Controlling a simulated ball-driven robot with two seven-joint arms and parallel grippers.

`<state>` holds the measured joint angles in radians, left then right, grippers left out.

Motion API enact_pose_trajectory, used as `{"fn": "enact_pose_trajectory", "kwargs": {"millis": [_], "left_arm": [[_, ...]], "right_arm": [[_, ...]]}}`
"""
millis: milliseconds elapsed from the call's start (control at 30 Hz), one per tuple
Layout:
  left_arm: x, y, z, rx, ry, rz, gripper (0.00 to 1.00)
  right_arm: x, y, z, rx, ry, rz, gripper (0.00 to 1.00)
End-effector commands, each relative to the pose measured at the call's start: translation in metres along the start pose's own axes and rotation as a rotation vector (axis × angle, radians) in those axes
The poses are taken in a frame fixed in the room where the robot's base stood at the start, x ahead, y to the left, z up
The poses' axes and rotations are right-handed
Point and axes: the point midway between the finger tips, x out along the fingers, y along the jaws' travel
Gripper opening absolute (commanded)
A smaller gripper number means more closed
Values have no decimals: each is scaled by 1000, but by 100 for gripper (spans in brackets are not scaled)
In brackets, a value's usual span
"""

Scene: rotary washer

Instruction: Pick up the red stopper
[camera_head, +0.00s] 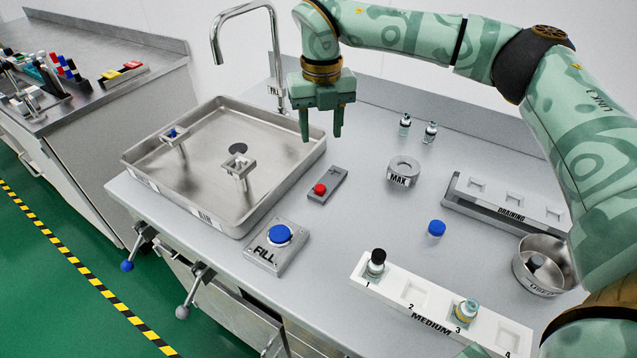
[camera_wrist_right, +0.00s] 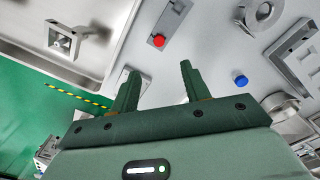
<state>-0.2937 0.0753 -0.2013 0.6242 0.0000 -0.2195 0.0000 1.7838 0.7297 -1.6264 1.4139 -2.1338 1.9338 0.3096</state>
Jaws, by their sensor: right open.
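A small round red piece (camera_head: 320,188) sits on a narrow grey plate (camera_head: 333,178) right of the sink; I cannot tell whether it is a stopper or a button. It also shows in the right wrist view (camera_wrist_right: 159,41), beyond the fingertips. My right gripper (camera_head: 321,138) points down, open and empty, above the counter by the sink's back right corner. Its two fingers are apart in the right wrist view (camera_wrist_right: 158,76), touching nothing. A blue stopper (camera_head: 436,229) lies on the counter. My left gripper is not in view.
A sink tray (camera_head: 225,222) holds two small stands. A blue FILL button (camera_head: 280,236) is in front. A white MEDIUM rack (camera_head: 395,298) holds vials, one black-capped. Round MAX holder (camera_head: 403,172), two vials and a metal bowl (camera_head: 543,279) stand to the right.

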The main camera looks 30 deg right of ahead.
Motion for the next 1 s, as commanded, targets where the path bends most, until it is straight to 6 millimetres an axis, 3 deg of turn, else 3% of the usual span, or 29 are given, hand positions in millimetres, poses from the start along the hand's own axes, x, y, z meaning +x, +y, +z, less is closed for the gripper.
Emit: {"fn": "enact_pose_trajectory", "kwargs": {"millis": [100, 300, 633, 867, 1000], "left_arm": [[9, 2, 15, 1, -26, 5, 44], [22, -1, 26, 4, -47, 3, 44], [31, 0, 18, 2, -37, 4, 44], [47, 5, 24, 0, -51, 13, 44], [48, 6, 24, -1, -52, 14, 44]], "right_arm": [[34, 0, -1, -2, 8, -1, 47], [80, 0, 0, 0, 6, 0, 47], [107, 0, 0, -1, 3, 1, 47], [146, 0, 1, -1, 6, 0, 47], [150, 0, 1, -1, 2, 1, 47]]}}
